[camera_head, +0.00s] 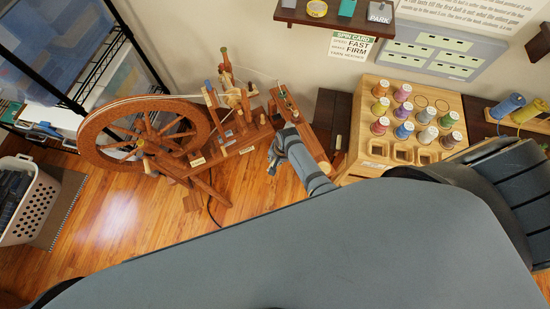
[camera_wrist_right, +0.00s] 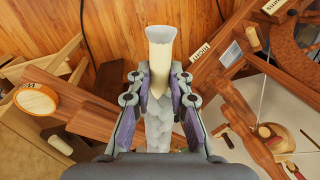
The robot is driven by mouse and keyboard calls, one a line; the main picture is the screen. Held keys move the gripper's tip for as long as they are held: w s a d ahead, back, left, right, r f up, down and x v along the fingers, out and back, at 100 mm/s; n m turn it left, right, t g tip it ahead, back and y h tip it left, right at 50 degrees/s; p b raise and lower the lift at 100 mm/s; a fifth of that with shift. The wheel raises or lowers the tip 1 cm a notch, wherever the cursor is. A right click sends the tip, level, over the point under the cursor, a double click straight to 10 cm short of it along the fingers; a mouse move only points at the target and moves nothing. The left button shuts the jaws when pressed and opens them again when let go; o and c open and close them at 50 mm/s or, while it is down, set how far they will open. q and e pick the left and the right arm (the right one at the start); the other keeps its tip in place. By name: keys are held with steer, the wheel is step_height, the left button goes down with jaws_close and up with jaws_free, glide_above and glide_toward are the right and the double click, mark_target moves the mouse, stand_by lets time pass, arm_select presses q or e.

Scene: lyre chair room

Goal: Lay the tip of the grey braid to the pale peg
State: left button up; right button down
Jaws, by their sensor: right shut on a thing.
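The grey braid (camera_wrist_right: 159,128) runs between the two fingers of my right gripper (camera_wrist_right: 157,84) in the right wrist view, and the fingers are shut on it. A pale peg (camera_wrist_right: 161,52) with a flared end shows just beyond the fingertips, in line with the braid. The fingers partly hide where braid and peg come close, so I cannot tell whether they touch. In the head view my right gripper (camera_head: 278,150) is at the right end of the wooden spinning wheel (camera_head: 107,104); braid and peg are too small to make out there. My left gripper is not in view.
A wooden spool rack (camera_head: 346,170) with coloured thread spools stands to the right of the gripper. A white basket (camera_head: 32,215) and a metal shelf (camera_head: 60,60) are at the left. A round wooden end with lettering (camera_wrist_right: 37,98) lies left of the gripper. The wood floor (camera_head: 120,225) is clear in front.

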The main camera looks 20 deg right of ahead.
steer(key=shift+a, duration=0.1)
steer(key=shift+r+p, duration=0.1)
steer(key=shift+p, duration=0.35)
steer(key=w+d+f+b, duration=0.2)
steer(key=w+d+b, duration=0.1)
steer(key=shift+w+f, duration=0.2)
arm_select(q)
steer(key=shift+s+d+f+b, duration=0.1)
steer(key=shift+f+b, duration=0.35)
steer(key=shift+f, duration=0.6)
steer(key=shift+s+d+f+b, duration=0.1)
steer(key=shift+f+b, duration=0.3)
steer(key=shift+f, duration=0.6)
arm_select(e)
steer(key=shift+w+d+f, duration=0.25)
steer(key=shift+w+d, duration=0.4)
steer(key=shift+w, duration=0.15)
